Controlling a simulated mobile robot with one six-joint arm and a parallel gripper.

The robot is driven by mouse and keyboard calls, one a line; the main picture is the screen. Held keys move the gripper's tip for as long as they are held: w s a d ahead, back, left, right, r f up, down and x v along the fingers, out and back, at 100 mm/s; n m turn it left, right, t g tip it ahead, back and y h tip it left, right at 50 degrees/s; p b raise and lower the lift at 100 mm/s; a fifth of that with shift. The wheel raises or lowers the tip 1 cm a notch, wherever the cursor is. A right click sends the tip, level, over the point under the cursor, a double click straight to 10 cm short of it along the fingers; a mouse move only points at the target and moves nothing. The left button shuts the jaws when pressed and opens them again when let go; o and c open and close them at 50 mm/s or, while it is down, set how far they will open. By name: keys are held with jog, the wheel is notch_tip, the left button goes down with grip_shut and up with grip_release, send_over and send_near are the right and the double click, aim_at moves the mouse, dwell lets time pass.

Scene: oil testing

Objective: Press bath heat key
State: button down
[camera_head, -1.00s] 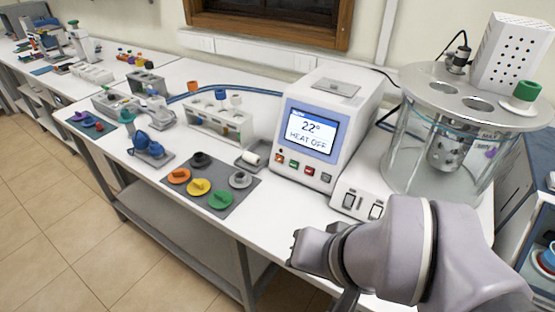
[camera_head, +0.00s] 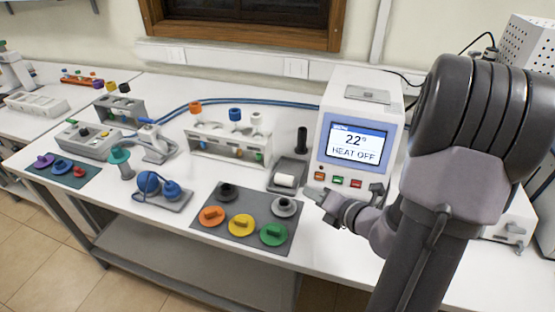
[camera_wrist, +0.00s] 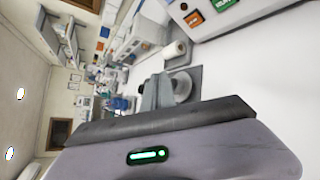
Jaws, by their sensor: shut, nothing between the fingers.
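The bath's control unit (camera_head: 350,130) is a white box with a blue-framed screen (camera_head: 355,145) reading 22° and HEAT OFF. Below the screen is a row of small keys: an orange one (camera_head: 320,176), a green one (camera_head: 338,180) and a red one (camera_head: 356,184).
A grey mat (camera_head: 240,243) with several coloured caps lies left of my gripper. A tray (camera_head: 287,176) with a white roll sits left of the control unit. A tube rack (camera_head: 228,147) stands further left. My arm hides the glass bath at right.

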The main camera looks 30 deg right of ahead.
aim_at(319, 177)
jog(key=shift+s+d+f+m, duration=0.2)
jog(key=shift+d+m, duration=0.2)
jog(key=shift+d, duration=0.1)
jog(key=shift+d, duration=0.1)
jog(key=shift+w+d+f+b, duration=0.2)
jog(key=shift+w+d+f, duration=0.35)
jog(key=shift+w+d, duration=0.4)
jog(key=shift+w+d+f+b, duration=0.25)
jog(key=shift+w+d+f, duration=0.25)
jog(key=shift+w+d, duration=0.45)
jog(key=shift+w+d+f+b, duration=0.2)
jog(key=shift+w+d+f, duration=0.35)
jog(key=shift+w+d, duration=0.4)
jog(key=shift+d, duration=0.2)
jog(key=shift+w+d+f, duration=0.1)
jog(key=shift+d+f, duration=0.05)
jog(key=shift+d, duration=0.05)
